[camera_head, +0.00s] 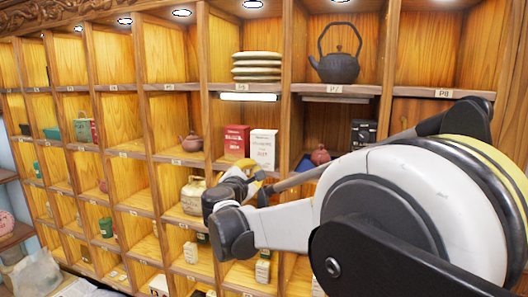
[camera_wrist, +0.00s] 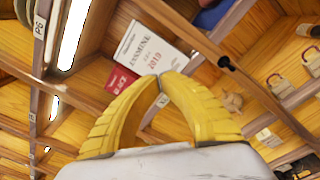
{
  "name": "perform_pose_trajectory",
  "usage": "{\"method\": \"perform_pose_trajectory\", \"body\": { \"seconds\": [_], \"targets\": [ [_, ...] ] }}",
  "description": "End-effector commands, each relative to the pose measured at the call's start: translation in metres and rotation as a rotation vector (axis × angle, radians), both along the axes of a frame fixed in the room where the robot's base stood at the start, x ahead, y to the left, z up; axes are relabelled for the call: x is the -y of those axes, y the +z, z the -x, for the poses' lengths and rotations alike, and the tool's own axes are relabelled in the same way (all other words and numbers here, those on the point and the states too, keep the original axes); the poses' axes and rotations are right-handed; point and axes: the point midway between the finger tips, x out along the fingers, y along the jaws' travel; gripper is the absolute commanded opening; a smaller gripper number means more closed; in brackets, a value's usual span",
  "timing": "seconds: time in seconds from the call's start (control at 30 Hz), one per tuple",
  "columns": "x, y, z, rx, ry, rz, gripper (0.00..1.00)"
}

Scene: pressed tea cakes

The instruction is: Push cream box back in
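The cream box (camera_head: 263,147), with dark and red print, stands upright in a shelf compartment beside a red box (camera_head: 236,140). It appears to stand close to the front edge of its shelf. In the wrist view the cream box (camera_wrist: 152,48) is tilted in the picture, just beyond my fingertips. My gripper (camera_wrist: 160,82) has its yellow fingers together at the tips with nothing seen between them. In the head view my gripper (camera_head: 258,183) is in front of and below the cream box. Whether it touches the box cannot be told.
Wooden dividers and shelf edges surround the compartment. The red box (camera_wrist: 121,79) is close beside the cream box. A dark teapot (camera_head: 339,66) and stacked discs (camera_head: 257,66) sit above. A reddish pot (camera_head: 320,154) is to the right, a beige jar (camera_head: 194,196) lower left.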

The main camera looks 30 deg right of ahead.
Motion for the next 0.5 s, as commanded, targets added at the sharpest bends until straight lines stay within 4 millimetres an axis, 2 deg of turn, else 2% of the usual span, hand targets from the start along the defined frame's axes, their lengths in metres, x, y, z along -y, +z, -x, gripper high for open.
{"method": "perform_pose_trajectory", "body": {
  "seconds": [0.5],
  "targets": [
    [0.016, 0.000, -0.014, 0.000, -0.001, -0.001, 0.00]
  ]
}}
